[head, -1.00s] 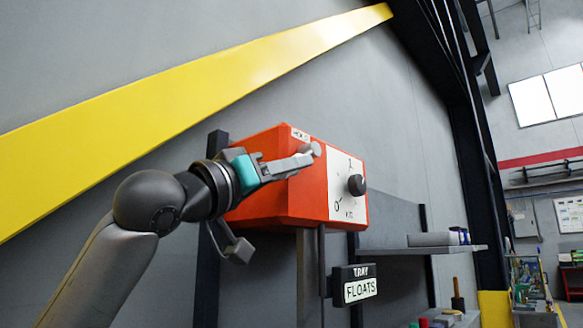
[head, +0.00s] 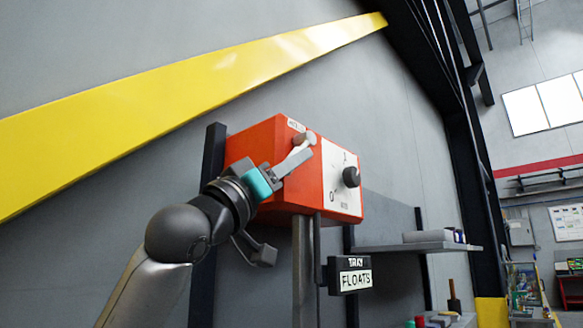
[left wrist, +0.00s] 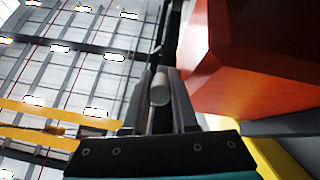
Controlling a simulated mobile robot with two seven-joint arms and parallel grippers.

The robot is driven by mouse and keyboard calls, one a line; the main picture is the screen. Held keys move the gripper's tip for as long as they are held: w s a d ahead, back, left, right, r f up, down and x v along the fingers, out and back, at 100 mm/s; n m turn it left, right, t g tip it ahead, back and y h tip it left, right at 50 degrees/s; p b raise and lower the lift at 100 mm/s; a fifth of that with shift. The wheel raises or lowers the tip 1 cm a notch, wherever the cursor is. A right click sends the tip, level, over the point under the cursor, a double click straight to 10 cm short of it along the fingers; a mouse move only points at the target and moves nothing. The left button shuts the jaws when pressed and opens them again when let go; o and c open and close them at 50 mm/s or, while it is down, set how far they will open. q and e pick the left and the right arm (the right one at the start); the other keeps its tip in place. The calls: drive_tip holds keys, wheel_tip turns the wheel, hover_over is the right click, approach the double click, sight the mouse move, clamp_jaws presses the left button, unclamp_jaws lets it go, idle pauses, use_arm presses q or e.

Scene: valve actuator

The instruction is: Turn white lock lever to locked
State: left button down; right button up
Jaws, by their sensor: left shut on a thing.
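The orange actuator box (head: 262,146) is mounted in front of the grey wall, with a white front plate (head: 340,190) and a black round knob (head: 351,177). A pale lever end (head: 305,138) shows at the box's upper left side, by the small label. My left gripper (head: 294,160) is shut on the lever, with its fingers slanting up to the right along the box's side. In the left wrist view, the lever's round grey end (left wrist: 159,88) sits between the two fingers. The rest of the lever is hidden by the gripper. My right gripper is not in view.
The orange box (left wrist: 250,60) is close to the right of the fingers in the left wrist view. Below the box hangs a black "TRAY FLOATS" sign (head: 350,276). A grey shelf (head: 415,247) stands to the right.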

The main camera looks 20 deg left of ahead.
use_arm(q)
drive_tip(key=c, duration=1)
unclamp_jaws()
drive_tip(key=shift+b+v, duration=2.65)
drive_tip(key=shift+v, duration=4.95)
